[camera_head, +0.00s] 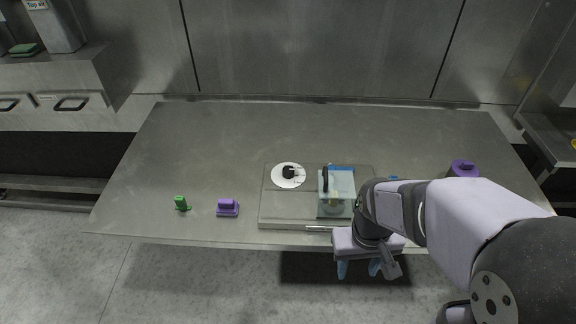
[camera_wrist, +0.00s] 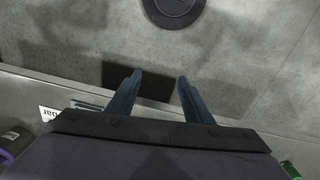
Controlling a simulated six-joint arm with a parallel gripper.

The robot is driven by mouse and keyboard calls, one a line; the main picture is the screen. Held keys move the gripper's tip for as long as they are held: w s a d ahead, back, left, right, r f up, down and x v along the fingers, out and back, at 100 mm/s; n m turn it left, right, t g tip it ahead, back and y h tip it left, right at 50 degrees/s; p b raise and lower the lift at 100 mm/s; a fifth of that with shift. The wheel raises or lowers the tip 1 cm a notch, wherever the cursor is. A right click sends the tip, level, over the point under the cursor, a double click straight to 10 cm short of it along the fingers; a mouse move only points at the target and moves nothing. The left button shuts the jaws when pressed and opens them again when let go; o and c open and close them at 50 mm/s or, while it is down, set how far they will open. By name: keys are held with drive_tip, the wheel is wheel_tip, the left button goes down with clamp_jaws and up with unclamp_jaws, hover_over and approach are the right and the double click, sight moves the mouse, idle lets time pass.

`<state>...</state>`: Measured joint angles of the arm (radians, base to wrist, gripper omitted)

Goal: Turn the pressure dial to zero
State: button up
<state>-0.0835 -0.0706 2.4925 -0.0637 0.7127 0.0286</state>
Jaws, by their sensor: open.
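The pressure dial (camera_head: 279,182) is a white round face with a black knob (camera_head: 288,172) near its middle. It lies on the left part of a flat grey panel (camera_head: 270,209) on the steel table. My gripper (camera_head: 359,269) hangs past the table's front edge, to the right of and nearer than the dial, and well apart from it. In the wrist view its two blue fingers (camera_wrist: 157,80) are spread with nothing between them, over the floor. The dial does not show in the wrist view. The knob's exact setting is too small to read.
A clear box (camera_head: 337,186) with a black handle stands on the panel, right of the dial. A green object (camera_head: 181,203) and a purple object (camera_head: 227,208) are on the table at left. Another purple object (camera_head: 463,168) is at right, partly behind my arm. The table's back is clear.

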drive_tip(key=w+a+r+n+t+h+p, duration=0.1)
drive_tip(key=w+a+r+n+p, duration=0.1)
drive_tip(key=w+a+n, duration=0.35)
drive_tip(key=m+t+p, duration=0.3)
drive_tip(key=m, duration=0.6)
approach(288, 169)
drive_tip(key=shift+y, duration=0.3)
drive_tip(key=shift+d+p+x, duration=0.15)
drive_tip(key=shift+p+x, duration=0.55)
drive_tip(key=shift+x, duration=1.35)
drive_tip(key=shift+d+p+x, duration=0.15)
drive_tip(key=shift+p+x, duration=0.55)
drive_tip(key=shift+x, duration=1.3)
drive_tip(key=shift+s, duration=0.1)
drive_tip(key=c, duration=1.1)
